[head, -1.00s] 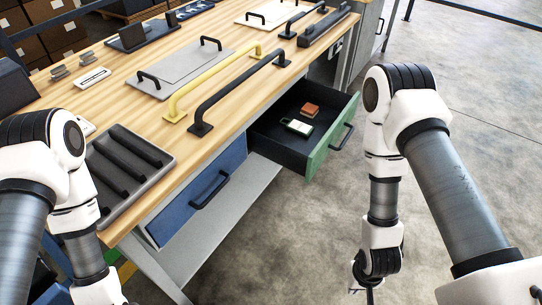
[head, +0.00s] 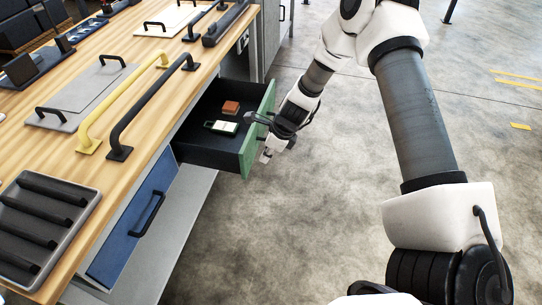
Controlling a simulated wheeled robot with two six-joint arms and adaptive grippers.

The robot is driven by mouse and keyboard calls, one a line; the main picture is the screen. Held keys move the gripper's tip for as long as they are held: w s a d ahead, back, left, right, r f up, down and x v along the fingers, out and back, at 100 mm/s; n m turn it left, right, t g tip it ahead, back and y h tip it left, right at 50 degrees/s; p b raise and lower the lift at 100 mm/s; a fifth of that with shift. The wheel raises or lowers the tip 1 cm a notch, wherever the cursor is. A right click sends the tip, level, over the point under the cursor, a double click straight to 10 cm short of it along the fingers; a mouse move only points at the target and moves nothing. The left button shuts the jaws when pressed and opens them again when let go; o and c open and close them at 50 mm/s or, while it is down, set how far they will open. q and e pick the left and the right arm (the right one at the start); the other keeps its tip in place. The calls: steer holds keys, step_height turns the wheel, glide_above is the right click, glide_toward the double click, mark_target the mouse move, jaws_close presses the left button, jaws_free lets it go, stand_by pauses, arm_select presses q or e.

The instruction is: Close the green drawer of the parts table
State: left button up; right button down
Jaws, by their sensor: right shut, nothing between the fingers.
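The green drawer (head: 248,153) of the parts table stands pulled out, its dark inside showing and its green front facing right. A dark handle (head: 256,117) sits on that front, partly hidden by my right arm. My right gripper (head: 265,156) is shut and empty, low beside the outer face of the green front. I cannot tell whether it touches the front. My left gripper is out of view.
An orange-brown block (head: 231,107) and a green-and-white item (head: 221,127) lie in the drawer. A shut blue drawer (head: 135,228) is nearer. The wooden tabletop (head: 62,152) holds handles, plates and a grey tray (head: 84,214). The floor to the right is clear.

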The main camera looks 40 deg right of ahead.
mark_target(245, 166)
steer(key=w+a, duration=0.1)
steer(key=w+a+f, duration=0.1)
steer(key=w+a, duration=0.1)
steer(key=shift+w+a+f+b, duration=0.1)
steer(key=shift+w+f+b, duration=0.15)
steer(key=shift+f+b, duration=0.05)
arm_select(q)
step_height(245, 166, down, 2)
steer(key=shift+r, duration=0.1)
arm_select(e)
steer(key=shift+w, duration=0.1)
